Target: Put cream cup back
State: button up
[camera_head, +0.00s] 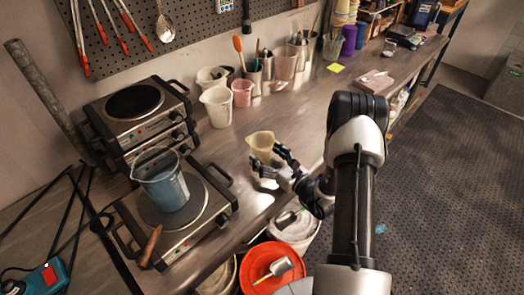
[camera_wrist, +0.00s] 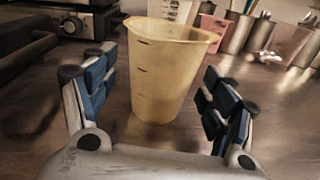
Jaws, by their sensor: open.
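The cream cup (camera_head: 261,146) is a translucent yellowish cup with dark marks on its side. It stands upright on the metal bench near its front edge. In the wrist view the cream cup (camera_wrist: 168,68) stands just beyond my fingertips, between the lines of the two fingers. My gripper (camera_head: 270,162) is open and empty at the near side of the cup. In the wrist view my gripper (camera_wrist: 150,105) has its fingers spread left and right, and I see no clear contact with the cup.
A hot plate (camera_head: 205,205) carries a blue-filled beaker (camera_head: 163,182) to the left. A white jug (camera_head: 216,106) and a pink cup (camera_head: 242,92) stand behind. An orange-red bucket (camera_head: 268,283) sits below the bench edge. Bench space right of the cream cup is clear.

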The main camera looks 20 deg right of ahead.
jog(key=p+v, duration=0.1)
jog(key=v, duration=0.8)
jog(key=shift+s+d+r, duration=0.1)
jog(key=shift+s, duration=0.05)
jog(key=shift+s+r, duration=0.1)
jog(key=shift+r, duration=0.2)
jog(key=s+a+r+n+g+y, duration=0.1)
jog(key=a+r+n+g+y, duration=0.65)
jog(key=a+r+n, duration=0.4)
jog(key=s+a+r+n+g, duration=0.6)
jog(key=s+a+n+g, duration=0.15)
jog(key=s+a, duration=0.3)
jog(key=s+r+n+g+h, duration=0.2)
jog(key=s+n+h, duration=0.5)
jog(key=s+n, duration=0.25)
jog(key=s+d+r+n+t+h, duration=0.2)
jog(key=d+r+n+t+h, duration=0.2)
jog(key=d+r+h, duration=0.1)
jog(key=shift+s+d+n+t+h, duration=0.2)
jog(key=shift+d+n+t+h, duration=0.15)
jog(key=shift+d+h, duration=0.35)
